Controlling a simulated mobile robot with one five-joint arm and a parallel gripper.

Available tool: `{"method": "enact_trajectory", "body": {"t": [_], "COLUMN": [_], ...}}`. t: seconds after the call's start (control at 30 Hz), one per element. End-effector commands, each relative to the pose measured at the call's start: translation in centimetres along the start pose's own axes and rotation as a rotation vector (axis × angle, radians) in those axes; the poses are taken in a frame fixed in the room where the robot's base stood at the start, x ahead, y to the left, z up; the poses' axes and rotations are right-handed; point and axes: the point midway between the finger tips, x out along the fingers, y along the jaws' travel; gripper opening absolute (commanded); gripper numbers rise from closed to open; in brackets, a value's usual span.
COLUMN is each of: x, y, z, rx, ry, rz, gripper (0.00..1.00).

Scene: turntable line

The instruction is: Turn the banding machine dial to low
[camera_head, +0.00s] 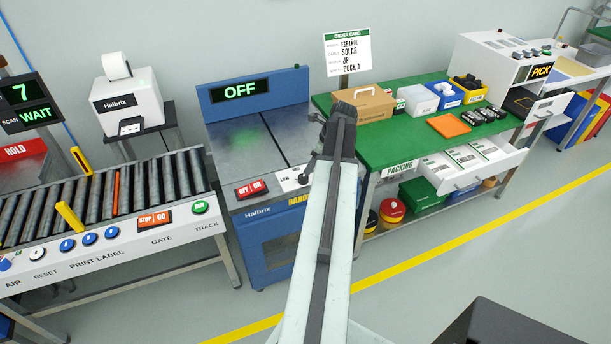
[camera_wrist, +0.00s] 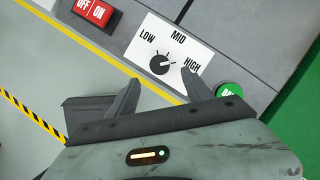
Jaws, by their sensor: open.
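The banding machine (camera_head: 266,215) is blue with a grey top, and its display (camera_head: 239,90) reads OFF. In the wrist view its round black dial (camera_wrist: 160,65) sits on a white plate (camera_wrist: 150,22) marked LOW, MID and HIGH. The dial's small light mark seems to point toward HIGH. My gripper (camera_wrist: 160,80) is open, with one finger on each side of the dial in the picture and the tips just short of it. I cannot tell any contact. In the head view my arm hides the dial, and only part of the plate (camera_head: 291,178) shows.
A red OFF/ON switch (camera_wrist: 96,12) lies left of the plate, and a green button (camera_wrist: 229,91) lies near the right finger. A roller conveyor (camera_head: 95,200) stands left. A green packing table (camera_head: 397,143) with a cardboard box (camera_head: 362,103) stands close on the right.

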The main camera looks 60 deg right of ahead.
Motion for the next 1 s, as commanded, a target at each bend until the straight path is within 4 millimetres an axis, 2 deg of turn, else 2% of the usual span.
{"method": "enact_trajectory", "body": {"t": [0.17,0.5,0.6,0.83,0.87,1.0], "x": [1.6,7.5,8.0,7.8,7.8,7.8], "y": [0.0,0.0,0.0,0.0,0.0,0.0], "z": [-0.1,-0.2,-0.1,0.0,0.0,0.0], "rx": [-0.004,-0.006,-0.005,-0.005,-0.005,-0.005], "ry": [0.001,0.002,0.002,0.002,0.002,0.002], "rz": [0.0,0.0,0.0,0.0,0.0,0.0], "gripper": [0.59,0.59,0.59,0.59,0.53,0.14]}}
